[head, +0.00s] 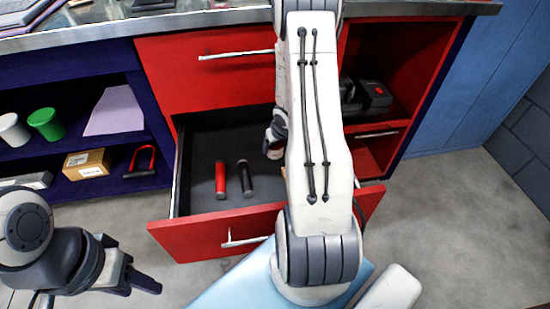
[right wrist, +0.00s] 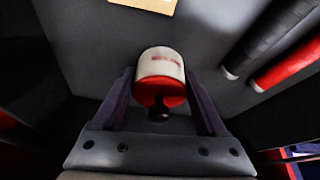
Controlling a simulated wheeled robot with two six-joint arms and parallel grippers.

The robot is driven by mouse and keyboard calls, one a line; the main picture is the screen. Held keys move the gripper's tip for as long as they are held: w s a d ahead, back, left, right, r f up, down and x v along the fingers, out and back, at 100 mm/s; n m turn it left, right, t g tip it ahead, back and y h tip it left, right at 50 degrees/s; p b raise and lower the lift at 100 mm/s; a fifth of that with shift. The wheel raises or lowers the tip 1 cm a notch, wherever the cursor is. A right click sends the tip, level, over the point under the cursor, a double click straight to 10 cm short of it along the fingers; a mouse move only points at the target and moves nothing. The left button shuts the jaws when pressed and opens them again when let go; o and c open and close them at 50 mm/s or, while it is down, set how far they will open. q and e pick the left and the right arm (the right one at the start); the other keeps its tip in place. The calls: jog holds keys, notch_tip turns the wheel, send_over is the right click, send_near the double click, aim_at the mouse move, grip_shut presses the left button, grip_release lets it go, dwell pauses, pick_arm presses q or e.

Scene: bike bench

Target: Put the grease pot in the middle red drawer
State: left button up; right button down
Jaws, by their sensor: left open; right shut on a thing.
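The middle red drawer (head: 205,236) is pulled open in the head view, below a closed red drawer. My right gripper (right wrist: 160,88) is shut on the grease pot (right wrist: 160,66), which is white with a red end and a dark knob toward me. In the right wrist view the pot is between the fingers, over the dark drawer floor; whether it touches the floor I cannot tell. In the head view my right arm hides the pot and most of the gripper. My left gripper (head: 138,274) is open and empty, left of the drawer front.
A red grip (head: 220,179) and a black grip (head: 245,178) lie in the drawer; a tan item (right wrist: 145,4) is at the wrist view's top edge. The left shelf holds a green cup (head: 46,123), a box (head: 87,163) and a red-shackled lock (head: 141,161). Floor is clear at right.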

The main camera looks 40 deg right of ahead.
aim_at(276, 153)
jog(key=shift+f+b, duration=1.1)
jog(key=shift+f, duration=0.6)
grip_release()
jog(key=shift+r+p, duration=0.3)
jog(key=shift+r, duration=0.05)
jog(key=p+v, duration=0.7)
jog(key=v, duration=0.4)
jog(key=a+r+n, duration=0.2)
jog(key=a+r, duration=0.2)
jog(key=a, duration=0.3)
jog(key=a+r+n+g, duration=0.1)
jog(key=a+r, duration=0.3)
jog(key=a, duration=0.3)
jog(key=a+r+n, duration=0.2)
jog(key=a+r, duration=0.1)
jog(key=a, duration=0.4)
jog(key=s+a+r+n+g+y, duration=0.1)
jog(key=s+a+r+n, duration=0.2)
jog(key=s+a, duration=0.5)
jog(key=s+a+r+n+g+y, duration=0.1)
jog(key=s+a+r+n+g, duration=0.1)
jog(key=s+a, duration=0.6)
notch_tip(276, 153, up, 2)
jog(key=shift+s+r+n, duration=0.1)
jog(key=shift+s+n, duration=0.5)
jog(key=shift+s, duration=0.1)
